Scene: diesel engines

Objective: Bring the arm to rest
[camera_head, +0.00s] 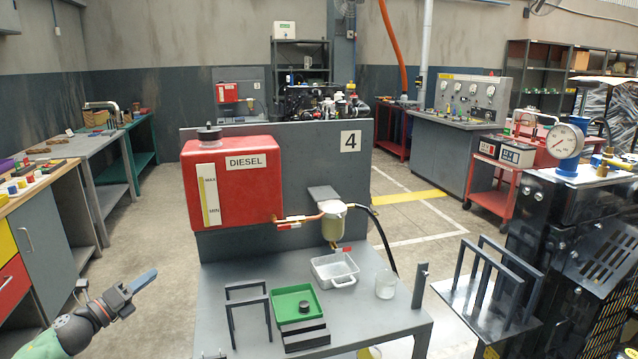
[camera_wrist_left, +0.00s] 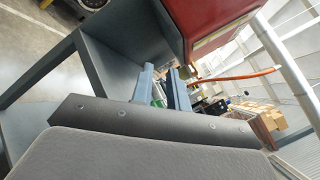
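My left arm comes in at the bottom left of the head view, with a green and dark grey wrist. Its left gripper (camera_head: 140,282) points up and to the right, in the air left of the grey bench (camera_head: 372,331). In the left wrist view the two blue-grey fingers of this gripper (camera_wrist_left: 161,84) stand apart with a gap between them. I see nothing held in the gap. My right arm and right gripper show in neither view.
The bench carries a red diesel tank (camera_head: 240,190), a fuel filter (camera_head: 333,222), a green tray (camera_head: 285,303), a white tray (camera_head: 334,282) and a glass beaker (camera_head: 386,286). A workbench with drawers (camera_head: 45,235) stands left. Open floor (camera_head: 150,215) lies between them.

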